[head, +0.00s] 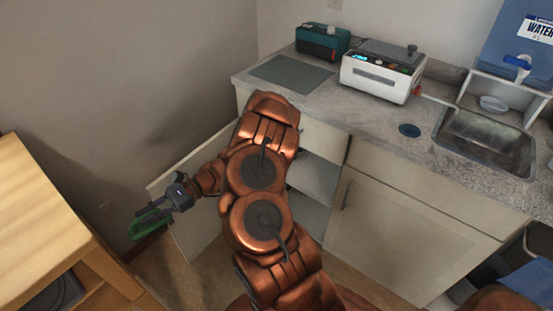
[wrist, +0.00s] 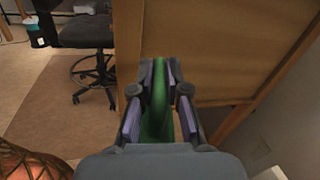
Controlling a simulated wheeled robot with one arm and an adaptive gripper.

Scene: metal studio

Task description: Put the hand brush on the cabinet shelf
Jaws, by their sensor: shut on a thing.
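The green hand brush (head: 148,224) is in my gripper (head: 172,202), at the lower left in the head view, beside the wooden table. In the wrist view my gripper (wrist: 160,90) is shut on the green brush (wrist: 155,124), with one finger on each side of it. The brush's far end is hard to make out. The cabinet stands under the counter, with its door (head: 190,240) swung open to the left. Inside, pale shelves (head: 312,178) show to the right of my arm, which hides part of the opening.
A wooden table (head: 35,215) stands at the left, close to my gripper. The counter (head: 350,112) holds a teal device (head: 322,42), a white device (head: 382,72) and a grey mat (head: 290,75). A sink (head: 485,135) is at the right. An office chair (wrist: 90,45) stands in the wrist view.

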